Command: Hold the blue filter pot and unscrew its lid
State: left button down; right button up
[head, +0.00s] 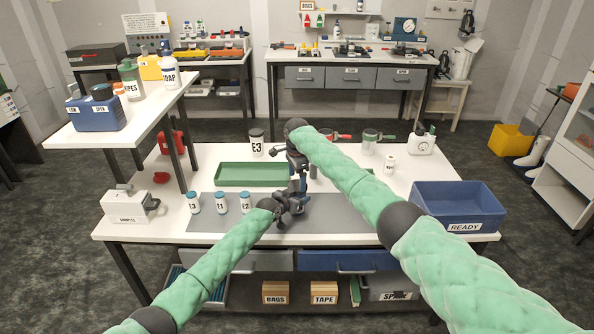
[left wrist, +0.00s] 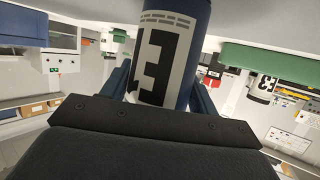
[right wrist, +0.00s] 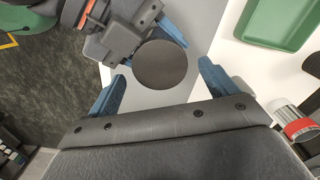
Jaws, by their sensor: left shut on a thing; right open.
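The blue filter pot (left wrist: 172,60) carries a white band marked E3 in the left wrist view. My left gripper (left wrist: 163,88) is shut on its body, one blue finger on each side. The pot's round dark lid (right wrist: 161,65) shows from above in the right wrist view. My right gripper (right wrist: 162,78) is open above the lid, with its fingers apart on either side.
A green tray (head: 252,184) lies behind the grey mat (head: 340,214). Small blue-capped bottles (head: 220,203) stand left on the mat. A white E3 jar (head: 256,146) stands behind the tray. A blue READY bin (head: 457,197) is at the right and a white labelled box (head: 124,206) at the left.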

aim_at(298, 185)
jog(key=shift+f, duration=1.65)
jog(key=shift+c, duration=0.3)
jog(key=c, duration=0.9)
jog(key=n, duration=0.7)
jog(key=shift+d, duration=0.1)
jog(key=shift+c, duration=0.2)
jog(key=n, duration=0.6)
jog(key=shift+d+r+n, duration=0.1)
jog(key=shift+n, duration=0.3)
jog(key=o, duration=1.1)
